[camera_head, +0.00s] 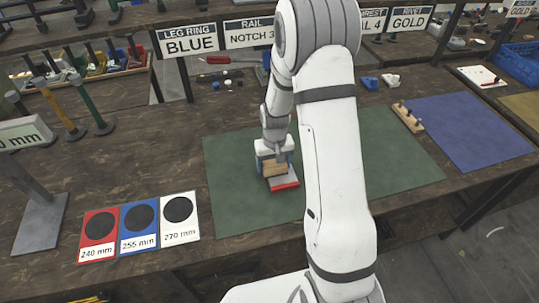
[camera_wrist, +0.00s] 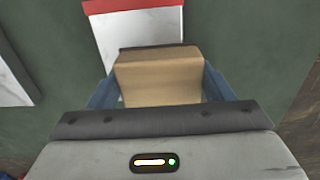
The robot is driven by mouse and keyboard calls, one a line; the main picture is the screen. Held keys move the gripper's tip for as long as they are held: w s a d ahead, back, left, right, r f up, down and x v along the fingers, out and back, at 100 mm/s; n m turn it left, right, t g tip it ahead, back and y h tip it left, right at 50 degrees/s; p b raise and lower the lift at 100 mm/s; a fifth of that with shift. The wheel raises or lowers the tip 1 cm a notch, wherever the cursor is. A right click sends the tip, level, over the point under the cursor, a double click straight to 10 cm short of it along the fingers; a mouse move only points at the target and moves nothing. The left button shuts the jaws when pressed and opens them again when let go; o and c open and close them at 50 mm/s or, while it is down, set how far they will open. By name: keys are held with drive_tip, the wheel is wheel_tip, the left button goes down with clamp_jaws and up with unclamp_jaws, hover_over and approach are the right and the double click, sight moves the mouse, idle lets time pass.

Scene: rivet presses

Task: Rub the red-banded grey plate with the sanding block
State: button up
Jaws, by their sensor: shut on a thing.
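The grey plate (camera_head: 284,184) with a red band along its near edge lies on the green mat in the head view. In the wrist view the plate (camera_wrist: 137,30) shows above the block, its red band at the top of the picture. My gripper (camera_head: 273,160) is shut on the tan sanding block (camera_head: 274,169), with a blue finger on each side of it.
The green mat (camera_head: 235,185) is mostly bare around the plate. A pale flat piece (camera_wrist: 12,75) lies at the left in the wrist view. Red, blue and white size cards (camera_head: 139,228) lie left of the mat. A wooden peg rack (camera_head: 408,117) and blue mat (camera_head: 470,130) are at right.

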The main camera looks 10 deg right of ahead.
sight(268, 164)
drive_tip(key=shift+s+a, duration=0.1)
drive_tip(key=shift+a, duration=0.85)
drive_tip(key=shift+a+r, duration=0.1)
drive_tip(key=shift+r, duration=0.2)
wheel_tip(268, 164, up, 2)
drive_tip(key=shift+p, duration=0.5)
drive_tip(key=shift+r+p, duration=0.45)
drive_tip(key=shift+r, duration=0.3)
drive_tip(key=shift+r+p, duration=1.2)
drive_tip(key=shift+r, duration=0.85)
